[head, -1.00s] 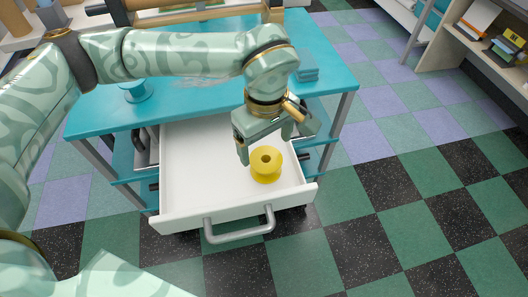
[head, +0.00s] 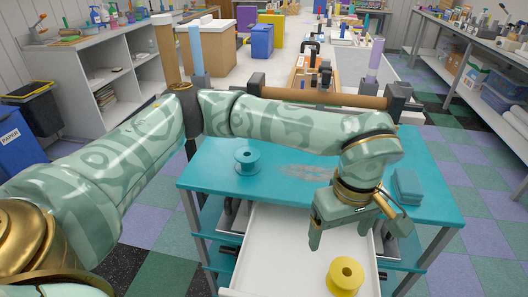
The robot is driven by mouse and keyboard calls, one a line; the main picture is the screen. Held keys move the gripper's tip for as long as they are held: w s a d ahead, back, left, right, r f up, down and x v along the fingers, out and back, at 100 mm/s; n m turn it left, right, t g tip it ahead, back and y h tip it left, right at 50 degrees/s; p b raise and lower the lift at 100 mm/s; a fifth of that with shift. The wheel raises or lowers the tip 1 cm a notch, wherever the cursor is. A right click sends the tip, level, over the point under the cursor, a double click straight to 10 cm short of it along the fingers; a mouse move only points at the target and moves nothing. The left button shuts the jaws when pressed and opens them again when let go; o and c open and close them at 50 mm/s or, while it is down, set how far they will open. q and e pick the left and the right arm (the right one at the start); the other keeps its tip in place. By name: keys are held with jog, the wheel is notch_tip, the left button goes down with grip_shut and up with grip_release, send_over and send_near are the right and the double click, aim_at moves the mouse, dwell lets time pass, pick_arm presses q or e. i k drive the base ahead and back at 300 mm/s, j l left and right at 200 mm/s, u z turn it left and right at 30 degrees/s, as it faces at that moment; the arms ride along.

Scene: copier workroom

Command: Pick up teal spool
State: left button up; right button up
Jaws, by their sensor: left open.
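The teal spool (head: 247,160) stands upright on the teal top of the workbench (head: 290,185), left of the middle and in front of my left forearm. It is in full view and nothing holds it. My left gripper (head: 342,238) is open and empty, pointing down over the open white drawer (head: 275,255). It is to the right of the teal spool and nearer to me, well apart from it. A yellow spool (head: 345,277) is in the drawer, lower in the picture than the gripper. My right gripper is out of view.
A stack of teal blocks (head: 407,187) lies on the bench top at the right. A brown roller (head: 330,97) runs along the bench's back. My left arm crosses above the bench top. Shelves with supplies (head: 95,75) stand at the left.

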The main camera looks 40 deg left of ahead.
aim_at(246, 157)
jog(key=u, duration=1.3)
